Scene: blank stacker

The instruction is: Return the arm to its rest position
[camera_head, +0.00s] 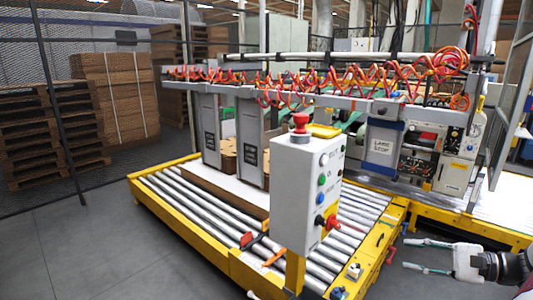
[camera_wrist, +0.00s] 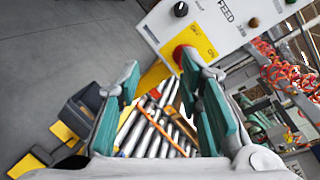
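My gripper (camera_head: 428,256) shows at the lower right of the head view, with its two fingers spread apart and nothing between them. In the wrist view my gripper (camera_wrist: 164,112) is open too, with its green-padded fingers on either side of the picture. It is to the right of the grey control box (camera_head: 303,190) and apart from it in the head view. The box has a red button on top, several coloured buttons and a red-and-black knob on its face. The control box (camera_wrist: 215,25) also fills the top of the wrist view.
The yellow-framed roller conveyor (camera_head: 200,208) spans the middle, with stacked brown sheets on it. Hoses and machine panels (camera_head: 380,145) stand behind. Wooden pallets (camera_head: 50,130) and a wire fence are at the left. Grey floor (camera_head: 80,250) is clear at the lower left.

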